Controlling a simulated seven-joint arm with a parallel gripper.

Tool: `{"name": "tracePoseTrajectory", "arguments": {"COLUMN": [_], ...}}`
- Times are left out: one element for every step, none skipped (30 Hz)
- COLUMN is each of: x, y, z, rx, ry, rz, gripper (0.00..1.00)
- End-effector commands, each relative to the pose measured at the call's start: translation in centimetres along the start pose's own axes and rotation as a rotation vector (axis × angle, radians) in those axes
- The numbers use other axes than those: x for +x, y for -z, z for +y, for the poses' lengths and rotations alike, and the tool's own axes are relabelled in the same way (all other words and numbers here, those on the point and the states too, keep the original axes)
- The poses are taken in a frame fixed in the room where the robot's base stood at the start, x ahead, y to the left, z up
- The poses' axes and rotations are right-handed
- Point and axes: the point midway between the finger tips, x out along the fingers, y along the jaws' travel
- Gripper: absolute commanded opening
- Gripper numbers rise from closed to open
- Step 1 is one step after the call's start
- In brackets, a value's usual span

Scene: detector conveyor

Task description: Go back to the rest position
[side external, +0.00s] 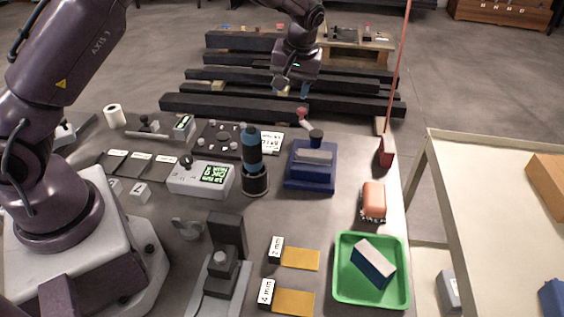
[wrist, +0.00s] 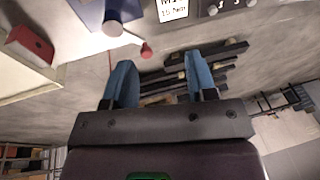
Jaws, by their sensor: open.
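My gripper (side external: 292,87) is raised over the far edge of the grey table, above and behind the blue device (side external: 300,184). In the wrist view its two blue fingers (wrist: 159,78) stand wide apart with nothing between them. The camera looks past them to dark beams on the floor. No object is held. The blue device also shows at the top of the wrist view (wrist: 88,12), apart from the fingers.
A red-topped knob (side external: 302,113) and a red block with a tall rod (side external: 386,152) stand near the far edge. A dark blue cylinder (side external: 252,150), a white meter box (side external: 185,180) and a green tray (side external: 343,292) holding a block occupy the table. Dark beams (side external: 235,104) lie beyond.

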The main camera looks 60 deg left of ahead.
Motion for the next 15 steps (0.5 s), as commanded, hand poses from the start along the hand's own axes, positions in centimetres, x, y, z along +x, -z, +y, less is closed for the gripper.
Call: {"name": "tracePoseTrajectory", "arguments": {"x": [-1.1, -1.6, -2.5, -3.1, -3.8, -4.8, -5.6, -6.4, -7.4, -8.2, -9.0, -9.9, -10.6, -11.2, -12.0], "y": [-0.9, -1.5, -2.2, -2.9, -3.5, -4.5, -5.2, -6.0, -7.1, -8.0, -8.8, -9.9, -10.8, -11.6, -12.7], "z": [-0.8, -1.2, -1.9, -2.4, -2.9, -3.6, -4.2, -4.8, -5.7, -6.3, -6.9, -7.7, -8.4, -9.0, -9.9], "rx": [0.044, 0.075, 0.115, 0.147, 0.179, 0.225, 0.26, 0.297, 0.343, 0.379, 0.413, 0.46, 0.492, 0.523, 0.564], "ry": [-0.022, -0.036, -0.055, -0.071, -0.088, -0.113, -0.133, -0.154, -0.182, -0.202, -0.222, -0.248, -0.266, -0.283, -0.304], "rz": [-0.02, -0.032, -0.045, -0.053, -0.061, -0.069, -0.073, -0.075, -0.075, -0.073, -0.068, -0.059, -0.05, -0.04, -0.024], "gripper": [0.52, 0.52, 0.52, 0.52, 0.52, 0.52, 0.52, 0.52, 0.52, 0.52, 0.52, 0.52, 0.52, 0.52, 0.52]}}
